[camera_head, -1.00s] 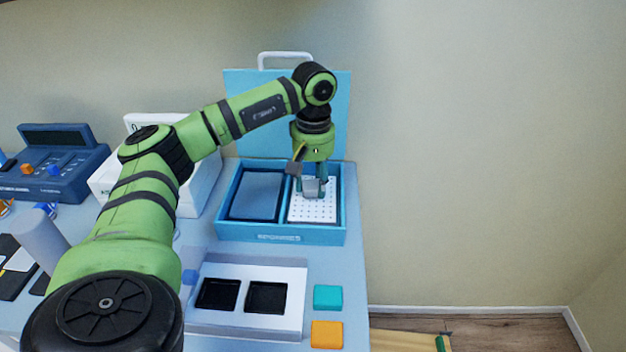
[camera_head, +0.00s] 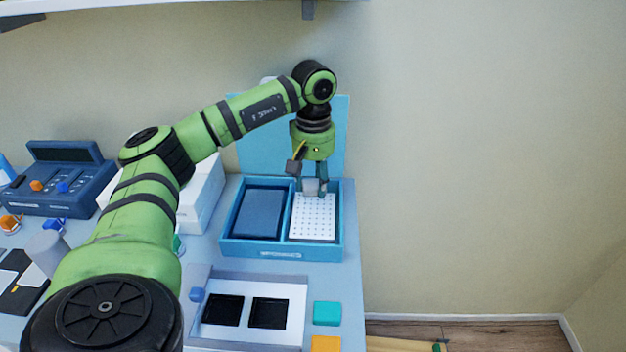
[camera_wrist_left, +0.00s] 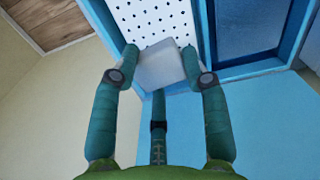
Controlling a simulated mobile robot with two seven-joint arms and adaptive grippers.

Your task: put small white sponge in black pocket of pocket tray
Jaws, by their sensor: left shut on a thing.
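My left gripper (camera_head: 315,187) is shut on the small white sponge (camera_head: 310,188), a pale block that looks grey in shade. In the left wrist view the sponge (camera_wrist_left: 160,65) sits between the two fingertips (camera_wrist_left: 160,62). Behind it are the white perforated plate (camera_head: 314,222) and the rim of the blue box (camera_head: 282,243). The sponge looks raised above the plate, near its back edge. The white pocket tray (camera_head: 250,283) lies in front of the box, with two dark square pockets, a left one (camera_head: 222,310) and a right one (camera_head: 269,313). My right gripper is out of view.
A teal block (camera_head: 327,313) and an orange block (camera_head: 326,344) lie right of the pocket tray. The box's blue lid (camera_head: 260,140) stands open behind. A blue device (camera_head: 65,185) is at the left. The table ends just right of the box.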

